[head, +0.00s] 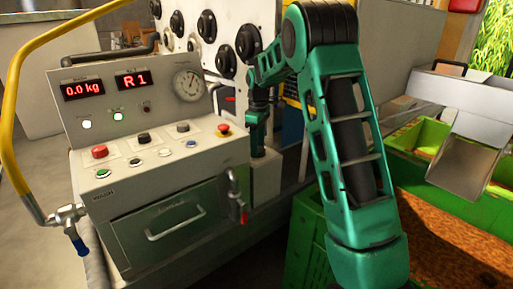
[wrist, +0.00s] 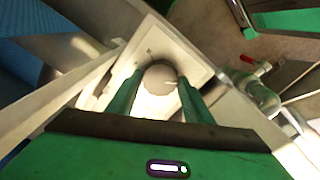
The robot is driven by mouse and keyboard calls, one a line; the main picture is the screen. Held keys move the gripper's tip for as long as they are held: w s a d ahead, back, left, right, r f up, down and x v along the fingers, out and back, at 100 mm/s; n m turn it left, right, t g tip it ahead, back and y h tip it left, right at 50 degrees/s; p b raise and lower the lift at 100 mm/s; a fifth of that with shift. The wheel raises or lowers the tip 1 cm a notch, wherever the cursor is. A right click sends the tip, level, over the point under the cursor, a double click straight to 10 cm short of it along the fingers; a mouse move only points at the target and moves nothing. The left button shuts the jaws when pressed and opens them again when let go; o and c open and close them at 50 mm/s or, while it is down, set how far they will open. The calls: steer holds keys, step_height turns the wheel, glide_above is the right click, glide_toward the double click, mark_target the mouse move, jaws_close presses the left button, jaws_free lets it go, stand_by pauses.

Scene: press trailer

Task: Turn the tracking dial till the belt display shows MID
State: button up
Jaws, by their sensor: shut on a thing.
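The belt display (head: 132,79) on the grey control panel reads R1 in red. My gripper (head: 258,149) points down at a small pale box right of the panel. In the wrist view my two green fingers (wrist: 160,80) are closed on either side of a round dial (wrist: 158,84) with a pale top and dark rim. The dial sits on a light plate with small marks that I cannot read. In the head view the fingers largely hide the dial.
Several push buttons lie on the sloped panel. A tap with a red handle (head: 236,195) stands close by the dial's box. Green crates (head: 432,160) fill the right side.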

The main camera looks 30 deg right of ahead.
steer(key=shift+w+r, duration=0.15)
steer(key=shift+w, duration=0.05)
steer(key=o, duration=1)
steer(key=shift+d, duration=0.1)
steer(key=shift+o, duration=0.2)
steer(key=shift+s, duration=0.1)
step_height(320, 180, up, 11)
steer(key=shift+f, duration=0.2)
